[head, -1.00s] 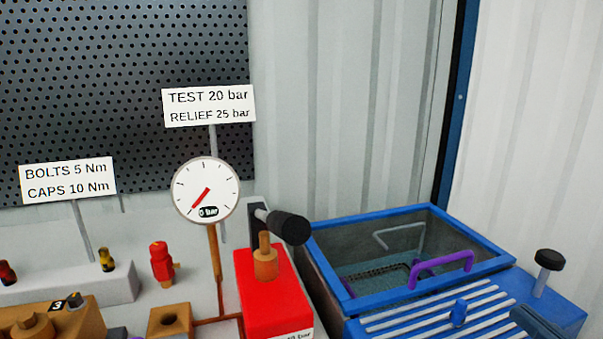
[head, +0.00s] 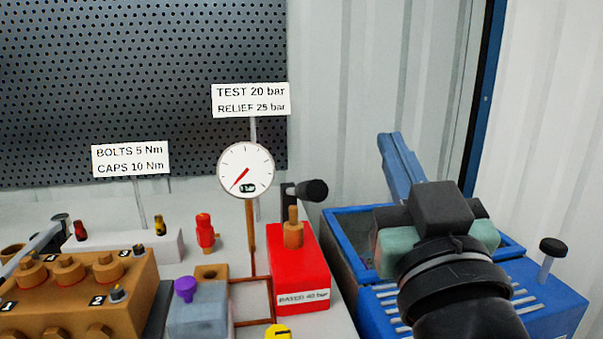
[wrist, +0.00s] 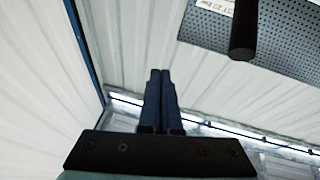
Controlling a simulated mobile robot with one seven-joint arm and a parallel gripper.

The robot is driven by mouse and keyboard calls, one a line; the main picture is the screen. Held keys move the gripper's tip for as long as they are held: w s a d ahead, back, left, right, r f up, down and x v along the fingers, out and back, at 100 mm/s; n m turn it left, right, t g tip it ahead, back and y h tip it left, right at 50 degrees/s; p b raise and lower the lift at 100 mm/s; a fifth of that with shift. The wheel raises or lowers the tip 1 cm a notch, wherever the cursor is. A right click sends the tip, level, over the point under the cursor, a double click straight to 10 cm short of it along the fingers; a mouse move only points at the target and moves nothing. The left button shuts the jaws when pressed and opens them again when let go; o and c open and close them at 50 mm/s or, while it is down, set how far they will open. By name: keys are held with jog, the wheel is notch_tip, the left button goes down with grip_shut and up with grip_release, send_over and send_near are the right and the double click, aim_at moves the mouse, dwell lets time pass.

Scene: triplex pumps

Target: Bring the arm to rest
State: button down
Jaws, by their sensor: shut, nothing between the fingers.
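My gripper (head: 390,138) is in the right half of the head view, above the blue-framed basin (head: 508,240). Its two blue fingers are together and point up and away, with nothing between them. In the wrist view, the fingers (wrist: 160,74) lie side by side, tips in the air against the pale wall and ceiling area. My dark wrist and forearm cover much of the basin and its slatted top.
A red pump box (head: 300,265) with a black-gripped lever (head: 313,190) stands left of my arm. A pressure gauge (head: 245,170) and a brown pump block (head: 75,285) are farther left. A black-knobbed post (head: 552,248) stands right. The air above the basin looks clear.

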jog(key=s+a+r+m+t, duration=0.1)
jog(key=s+a+r+t, duration=0.4)
jog(key=s+a+r, duration=0.65)
notch_tip(320, 180, up, 27)
jog(key=w+p, duration=0.2)
jog(key=p, duration=2.5)
jog(key=shift+d, duration=0.45)
jog(key=shift+f, duration=0.1)
